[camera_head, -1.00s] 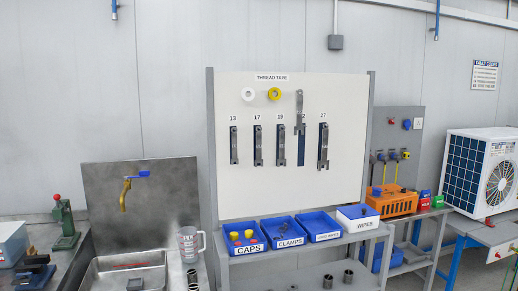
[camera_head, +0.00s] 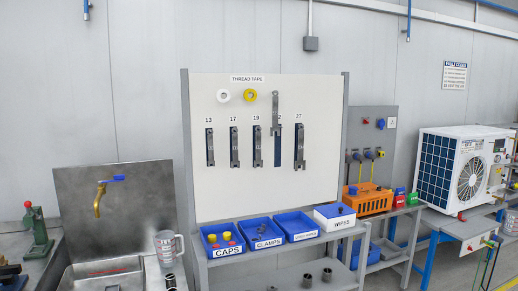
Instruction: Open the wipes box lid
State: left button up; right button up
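A small dark knob or tab shows on top of the lid. The box stands at the right end of the shelf below the tool board. Neither of my grippers shows in the head view.
Blue bins for caps (camera_head: 222,240) and clamps (camera_head: 262,232), and a third blue bin (camera_head: 297,226), stand left of the wipes box. An orange case (camera_head: 368,200) is to its right. A sink (camera_head: 105,275) and clear jug (camera_head: 166,247) are at the left. Metal cylinders stand on the lower shelf.

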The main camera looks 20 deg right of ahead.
aim_at(332, 212)
jog(key=z, duration=1.25)
jog(key=i+z, duration=0.1)
jog(key=i, duration=0.4)
jog(key=i+z, duration=0.1)
jog(key=i, duration=0.45)
jog(key=i+j+z, duration=0.1)
jog(key=i, duration=0.4)
jog(key=i+j+z, duration=0.1)
jog(key=i, duration=0.4)
jog(key=i+j+z, duration=0.1)
jog(key=i, duration=0.4)
jog(key=j, duration=0.15)
